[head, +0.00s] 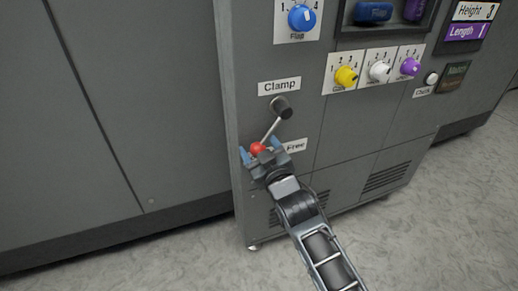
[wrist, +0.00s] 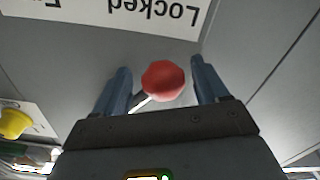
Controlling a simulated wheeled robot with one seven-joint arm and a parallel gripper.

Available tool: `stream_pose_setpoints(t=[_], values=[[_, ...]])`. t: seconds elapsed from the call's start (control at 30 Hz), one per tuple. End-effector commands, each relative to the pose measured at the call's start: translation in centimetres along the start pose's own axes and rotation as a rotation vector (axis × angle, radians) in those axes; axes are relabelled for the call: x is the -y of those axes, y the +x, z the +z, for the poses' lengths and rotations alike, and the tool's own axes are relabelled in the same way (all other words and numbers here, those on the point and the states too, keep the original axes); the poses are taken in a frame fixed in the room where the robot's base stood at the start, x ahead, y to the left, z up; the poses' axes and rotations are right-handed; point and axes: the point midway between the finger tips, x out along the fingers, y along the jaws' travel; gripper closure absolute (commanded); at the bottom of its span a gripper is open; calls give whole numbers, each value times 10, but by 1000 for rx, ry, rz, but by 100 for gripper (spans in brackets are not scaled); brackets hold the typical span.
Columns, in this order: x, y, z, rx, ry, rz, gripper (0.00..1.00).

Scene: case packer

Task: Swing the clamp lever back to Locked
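The clamp lever (head: 269,130) is a thin metal rod on a dark round pivot (head: 281,107) below the Clamp label (head: 280,87). It slants down and left from the pivot and ends in a red knob (head: 257,149). The knob also shows in the wrist view (wrist: 163,81). My gripper (head: 260,150) is open, with its blue fingers on either side of the knob and small gaps visible in the wrist view. The Free label (head: 296,145) is right of the knob. The Locked label (wrist: 152,14) appears upside down in the wrist view and is hidden in the head view.
On the grey cabinet, a blue dial (head: 302,18) is above the lever. Yellow (head: 346,76), white (head: 379,70) and purple (head: 410,66) dials and a white button (head: 431,79) are to the right. Vents (head: 388,178) are lower down. The floor (head: 180,255) in front looks clear.

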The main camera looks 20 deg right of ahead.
Motion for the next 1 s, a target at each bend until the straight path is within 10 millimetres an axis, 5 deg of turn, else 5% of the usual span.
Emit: stream_pose_setpoints(t=[0.27,0.7,1.0], values=[[0,-6,3,6,1,-1,27],[0,-68,2,5,1,-1,27],[0,-79,1,3,0,-1,27]])
